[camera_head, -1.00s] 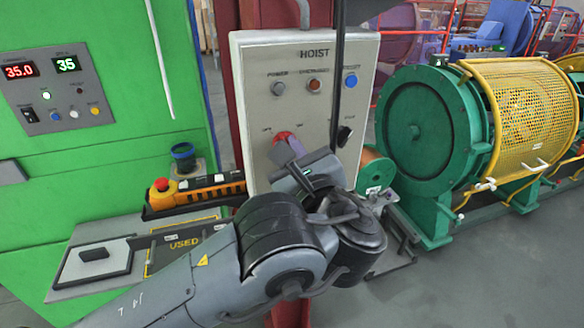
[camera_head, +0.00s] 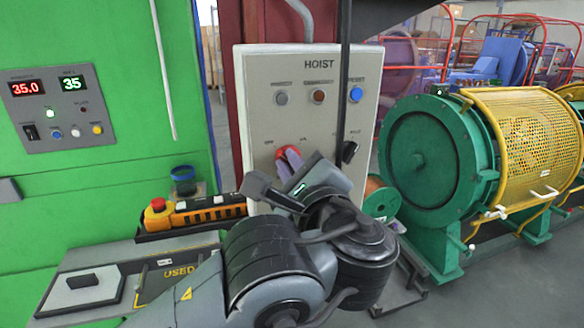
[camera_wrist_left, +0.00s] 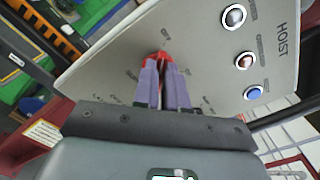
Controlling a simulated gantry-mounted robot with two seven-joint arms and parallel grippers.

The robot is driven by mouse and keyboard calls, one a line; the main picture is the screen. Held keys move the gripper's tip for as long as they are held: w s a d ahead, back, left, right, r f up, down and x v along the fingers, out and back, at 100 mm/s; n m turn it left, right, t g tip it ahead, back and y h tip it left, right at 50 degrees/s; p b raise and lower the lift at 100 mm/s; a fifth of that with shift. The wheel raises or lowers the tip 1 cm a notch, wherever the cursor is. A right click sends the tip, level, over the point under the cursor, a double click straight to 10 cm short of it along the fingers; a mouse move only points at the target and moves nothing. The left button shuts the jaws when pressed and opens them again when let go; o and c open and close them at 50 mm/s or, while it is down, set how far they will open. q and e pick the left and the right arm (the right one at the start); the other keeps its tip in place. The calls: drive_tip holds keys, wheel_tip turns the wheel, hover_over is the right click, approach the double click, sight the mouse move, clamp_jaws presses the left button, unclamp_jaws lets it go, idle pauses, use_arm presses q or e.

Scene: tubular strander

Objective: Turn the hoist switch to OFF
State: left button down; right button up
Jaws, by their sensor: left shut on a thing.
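The HOIST panel (camera_head: 310,100) is a pale box in the middle of the head view, and it also fills the upper wrist view (camera_wrist_left: 200,60). Its red switch (camera_head: 288,151) is at the lower left of its face, below small labels of which one seems to read OFF. My left gripper (camera_head: 288,160) is at the panel front, its purple fingers shut on the red switch. The left wrist view shows the fingers (camera_wrist_left: 163,68) on either side of the red switch (camera_wrist_left: 160,56). The fingers partly hide the switch, so I cannot tell its exact setting. My right gripper is out of view.
The panel also carries a grey button (camera_head: 281,98), a brown-red button (camera_head: 318,96), a blue button (camera_head: 355,94) and a black knob (camera_head: 349,151). An orange pendant (camera_head: 205,210) lies left of the panel. A green drum machine (camera_head: 425,160) stands to the right.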

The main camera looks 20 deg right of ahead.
use_arm(q)
drive_tip(key=c, duration=1.2)
unclamp_jaws()
drive_tip(key=shift+s, duration=0.15)
drive_tip(key=shift+s+a+p, duration=0.2)
drive_tip(key=shift+s+p, duration=0.1)
drive_tip(key=shift+s, duration=2.35)
drive_tip(key=shift+s+a+p, duration=0.2)
drive_tip(key=shift+s+p, duration=0.05)
drive_tip(key=shift+s, duration=2.4)
